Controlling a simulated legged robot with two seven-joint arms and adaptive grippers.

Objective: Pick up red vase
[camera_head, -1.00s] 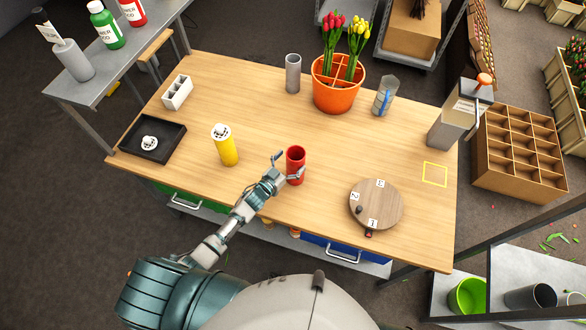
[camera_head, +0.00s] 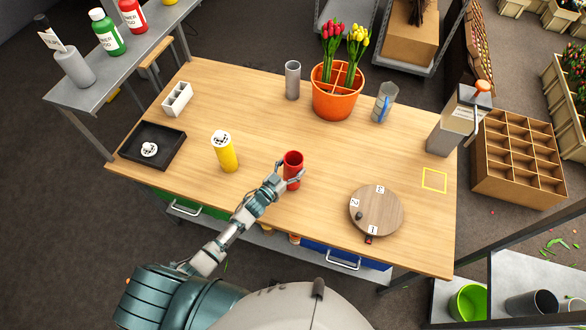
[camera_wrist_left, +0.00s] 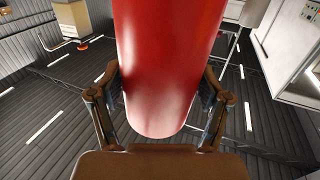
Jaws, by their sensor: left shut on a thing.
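The red vase (camera_head: 293,165) is an upright red cylinder near the front middle of the wooden table, open at the top. My left gripper (camera_head: 285,180) has its fingers closed around the vase's sides. In the left wrist view the vase (camera_wrist_left: 168,60) fills the middle, with a finger of the gripper (camera_wrist_left: 160,110) against each side. I cannot tell whether the vase's base touches the table. My right gripper is not in view.
A yellow vase (camera_head: 226,155) stands to the left. A round wooden turntable (camera_head: 376,211) sits to the right. An orange pot (camera_head: 335,101) with tulips, a grey cylinder (camera_head: 292,80) and a clear jug (camera_head: 384,103) stand behind. The table's middle (camera_head: 335,150) is clear.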

